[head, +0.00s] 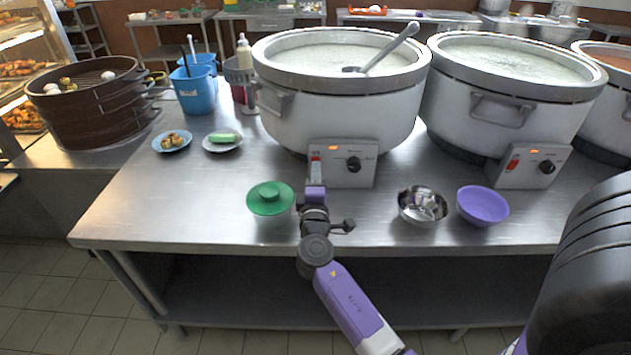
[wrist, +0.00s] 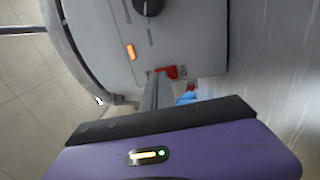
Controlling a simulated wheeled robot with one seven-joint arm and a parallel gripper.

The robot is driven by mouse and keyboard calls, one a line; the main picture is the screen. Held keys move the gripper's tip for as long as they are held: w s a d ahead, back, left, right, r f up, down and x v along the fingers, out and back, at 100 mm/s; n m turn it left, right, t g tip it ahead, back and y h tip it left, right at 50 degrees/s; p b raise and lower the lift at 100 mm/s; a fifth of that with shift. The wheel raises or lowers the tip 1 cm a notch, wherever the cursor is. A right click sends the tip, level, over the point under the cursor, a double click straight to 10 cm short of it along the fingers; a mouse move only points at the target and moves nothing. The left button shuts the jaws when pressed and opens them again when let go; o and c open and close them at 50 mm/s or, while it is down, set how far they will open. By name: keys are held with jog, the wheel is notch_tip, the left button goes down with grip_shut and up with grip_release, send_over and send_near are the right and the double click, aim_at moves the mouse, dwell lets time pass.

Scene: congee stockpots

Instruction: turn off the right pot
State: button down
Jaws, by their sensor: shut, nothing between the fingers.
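A large white pot of congee (head: 340,115) stands mid-table with a ladle in it. Its grey control box (head: 365,175) has a black knob, an orange light and a red switch (head: 316,166). To its right stands a second congee pot (head: 500,110); its control box (head: 535,180) has a red switch (head: 513,162), an orange light and a knob. My gripper (head: 316,184) is shut and empty in front of the mid-table pot's box. In the wrist view its fingers (wrist: 160,88) reach the red switch (wrist: 170,72), partly covering it; contact is unclear.
A third pot (head: 613,90) is cut off at the right edge. A metal bowl (head: 422,205) and a purple bowl (head: 483,205) stand to the right. Steamer baskets (head: 95,105) stand at left.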

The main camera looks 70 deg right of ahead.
jog(key=shift+w+d, duration=0.2)
jog(key=shift+d, duration=0.25)
